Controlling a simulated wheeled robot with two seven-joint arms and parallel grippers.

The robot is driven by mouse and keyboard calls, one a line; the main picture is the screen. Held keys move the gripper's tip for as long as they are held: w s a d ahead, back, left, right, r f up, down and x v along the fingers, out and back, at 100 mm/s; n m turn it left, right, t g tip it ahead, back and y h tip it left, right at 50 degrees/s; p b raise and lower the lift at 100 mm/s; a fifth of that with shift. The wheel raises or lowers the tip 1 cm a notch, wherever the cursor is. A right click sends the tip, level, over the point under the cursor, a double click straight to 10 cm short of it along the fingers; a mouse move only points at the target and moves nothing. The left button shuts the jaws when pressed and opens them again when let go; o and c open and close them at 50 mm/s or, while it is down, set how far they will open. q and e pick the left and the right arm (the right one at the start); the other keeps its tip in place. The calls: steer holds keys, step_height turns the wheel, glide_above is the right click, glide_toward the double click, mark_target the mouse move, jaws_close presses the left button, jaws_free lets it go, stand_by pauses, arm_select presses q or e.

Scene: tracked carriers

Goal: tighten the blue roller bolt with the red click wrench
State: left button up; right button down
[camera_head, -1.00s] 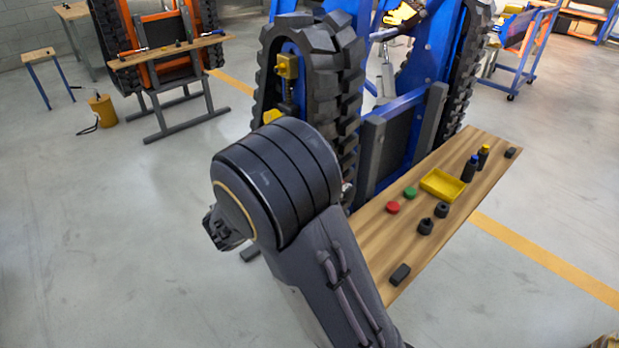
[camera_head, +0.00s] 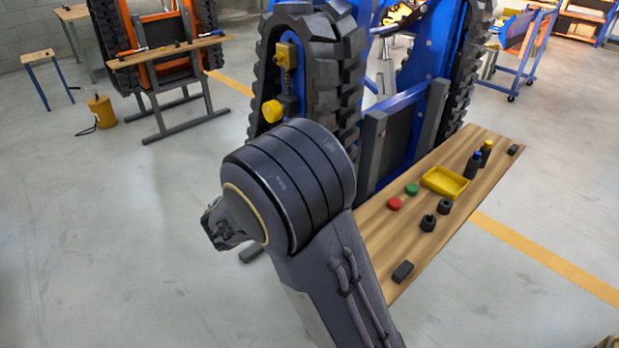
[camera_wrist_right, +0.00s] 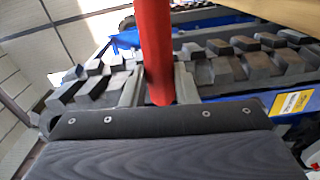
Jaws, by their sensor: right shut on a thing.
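The red click wrench (camera_wrist_right: 156,50) shows in the right wrist view as a red shaft rising upright from between the fingers of my right gripper (camera_wrist_right: 158,88), which is shut on it. The wrench's head and far end are out of that picture. The blue carrier (camera_head: 428,60) with black tracks (camera_head: 335,75) stands ahead in the head view. A track and blue frame also show behind the wrench in the right wrist view. I cannot make out the blue roller bolt in either view. My left gripper is not in view.
A wooden bench (camera_head: 375,235) at the right holds a yellow tray (camera_head: 444,183), red (camera_head: 394,203) and green (camera_head: 411,189) caps, dark bottles and black parts. An orange carrier (camera_head: 160,45) stands back left.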

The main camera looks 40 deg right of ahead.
steer(key=shift+f, duration=0.25)
steer(key=shift+r, duration=0.1)
stand_by(0.3)
steer(key=shift+r+p, duration=0.3)
steer(key=shift+p, duration=0.2)
steer(key=shift+a, duration=0.1)
steer(key=shift+s+a, duration=0.1)
steer(key=shift+a, duration=1.6)
steer(key=shift+s+a, duration=0.15)
steer(key=shift+a, duration=1.85)
